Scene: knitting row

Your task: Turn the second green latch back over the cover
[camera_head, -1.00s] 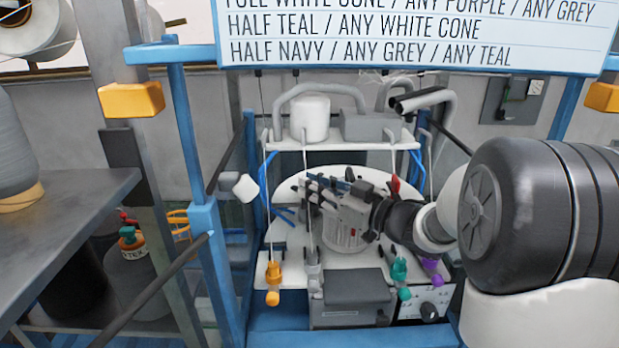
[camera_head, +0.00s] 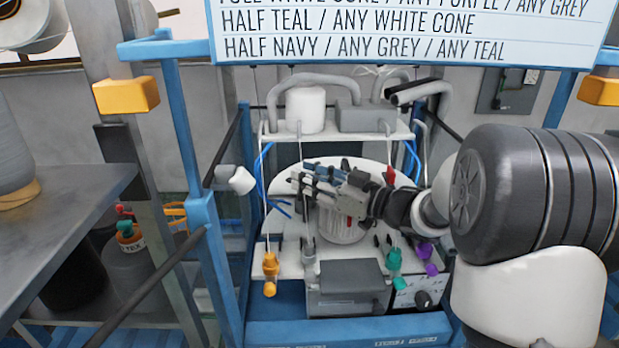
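I cannot tell whether this is one of the green latches. No cover or second latch can be clearly made out; my gripper and arm hide part of the machine's middle.
An orange fitting (camera_head: 270,266) and a purple one (camera_head: 428,258) stand along the front edge. A dark grey box (camera_head: 350,277) is at the front centre. A blue post (camera_head: 205,225) stands left.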

